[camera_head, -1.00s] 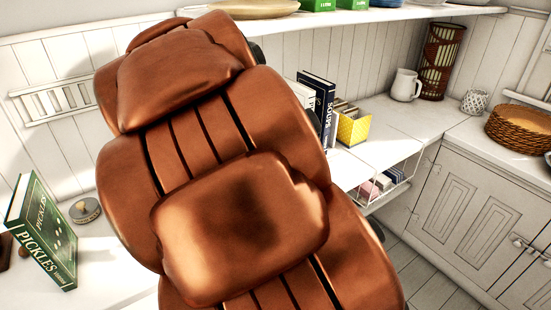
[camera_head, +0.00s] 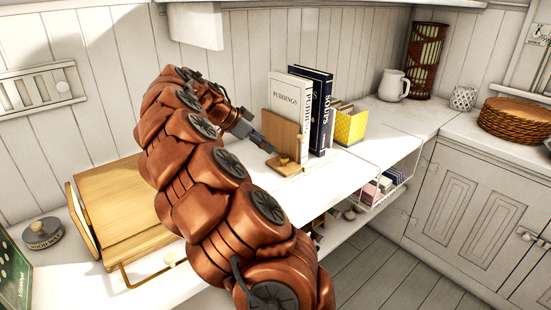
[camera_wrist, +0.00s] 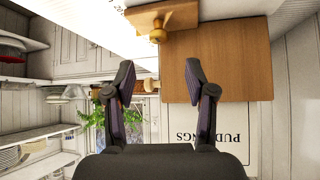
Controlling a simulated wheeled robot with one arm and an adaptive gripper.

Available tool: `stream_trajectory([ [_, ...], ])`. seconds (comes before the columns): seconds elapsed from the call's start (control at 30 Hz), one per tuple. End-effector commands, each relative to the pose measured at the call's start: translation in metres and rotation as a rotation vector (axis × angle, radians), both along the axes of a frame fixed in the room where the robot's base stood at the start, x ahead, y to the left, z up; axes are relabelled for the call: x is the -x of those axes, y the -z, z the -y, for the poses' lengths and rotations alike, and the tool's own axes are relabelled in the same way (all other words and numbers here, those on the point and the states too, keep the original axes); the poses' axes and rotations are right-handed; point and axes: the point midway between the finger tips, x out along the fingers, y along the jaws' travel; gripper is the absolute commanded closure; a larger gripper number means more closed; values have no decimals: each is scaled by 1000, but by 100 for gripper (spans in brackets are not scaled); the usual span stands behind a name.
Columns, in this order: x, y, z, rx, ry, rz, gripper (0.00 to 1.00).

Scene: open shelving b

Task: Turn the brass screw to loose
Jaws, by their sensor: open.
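A wooden bookend (camera_head: 283,135) stands against the books on the white counter. A small brass-coloured knob (camera_head: 284,161) shows low on it. In the wrist view the bookend's panel (camera_wrist: 230,60) hangs upside down, with one round brass knob (camera_wrist: 157,33) by its base block. My gripper (camera_head: 270,149) is close to the bookend; in the wrist view my gripper (camera_wrist: 162,80) is open and empty.
White and dark blue books (camera_head: 320,110) and a yellow file box (camera_head: 350,127) stand right of the bookend. A wooden box (camera_head: 120,205) and a round tin (camera_head: 42,233) are at left. A wire basket (camera_head: 390,180) hangs below the counter.

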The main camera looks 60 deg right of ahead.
Motion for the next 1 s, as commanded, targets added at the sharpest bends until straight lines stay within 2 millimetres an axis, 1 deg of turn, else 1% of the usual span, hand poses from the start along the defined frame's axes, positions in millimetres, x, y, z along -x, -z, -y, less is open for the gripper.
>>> stream_trajectory([
  [0.17,6,7,9,0,9,1,45],
  [0.3,14,19,19,-3,13,-3,45],
  [0.63,26,50,45,0,5,-1,45],
  [0.77,28,55,49,0,4,0,45],
  [0.97,27,55,49,0,3,0,45],
  [1.0,27,55,49,0,3,0,48],
])
